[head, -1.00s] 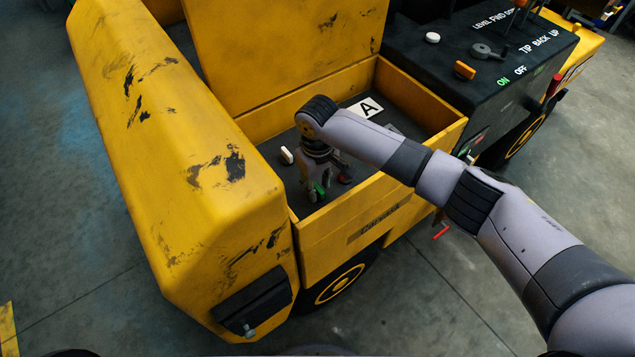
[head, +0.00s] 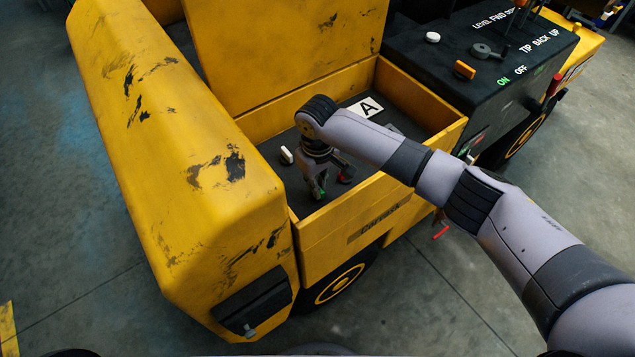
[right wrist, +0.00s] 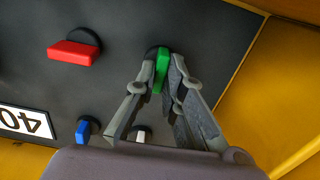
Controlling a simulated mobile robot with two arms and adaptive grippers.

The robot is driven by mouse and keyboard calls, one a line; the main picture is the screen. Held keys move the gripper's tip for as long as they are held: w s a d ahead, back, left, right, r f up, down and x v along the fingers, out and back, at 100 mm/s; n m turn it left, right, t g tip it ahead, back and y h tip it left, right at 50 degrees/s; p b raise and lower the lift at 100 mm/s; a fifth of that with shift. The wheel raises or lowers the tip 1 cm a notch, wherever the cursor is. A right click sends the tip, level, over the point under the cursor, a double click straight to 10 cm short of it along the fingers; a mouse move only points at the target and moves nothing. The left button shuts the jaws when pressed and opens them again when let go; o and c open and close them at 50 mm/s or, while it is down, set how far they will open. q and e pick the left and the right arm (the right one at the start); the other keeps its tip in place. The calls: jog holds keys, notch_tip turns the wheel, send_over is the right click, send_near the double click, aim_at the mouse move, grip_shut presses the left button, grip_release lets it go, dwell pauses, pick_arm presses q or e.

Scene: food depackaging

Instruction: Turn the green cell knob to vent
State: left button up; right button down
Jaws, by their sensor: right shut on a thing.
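The green cell knob (right wrist: 161,70) stands on the dark panel in the right wrist view. My right gripper (right wrist: 163,88) is shut on it, with a finger on each side. In the head view the right gripper (head: 318,188) reaches down into the yellow-walled bay, and only a small bit of the green knob (head: 322,193) shows between the fingers. The knob's lower part is hidden, and I cannot read any vent mark beside it. My left gripper is not in view.
Near it on the panel are a red knob (right wrist: 72,53), a blue knob (right wrist: 83,132) and a white knob (right wrist: 140,133). Yellow walls (head: 345,222) bound the bay. A black control box (head: 500,75) with an orange switch (head: 464,70) stands at the right.

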jog(key=shift+n, duration=0.3)
jog(key=n+p, duration=0.1)
jog(key=n, duration=0.2)
jog(key=shift+r+n+p, duration=0.1)
jog(key=shift+n+p, duration=0.2)
jog(key=shift+p, duration=0.1)
jog(key=n+p, duration=0.1)
jog(key=n, duration=0.3)
jog(key=shift+n, duration=0.3)
jog(key=n, duration=0.4)
jog(key=shift+n, duration=0.3)
jog(key=n, duration=0.4)
jog(key=shift+n, duration=0.3)
jog(key=c, duration=1.7)
grip_release()
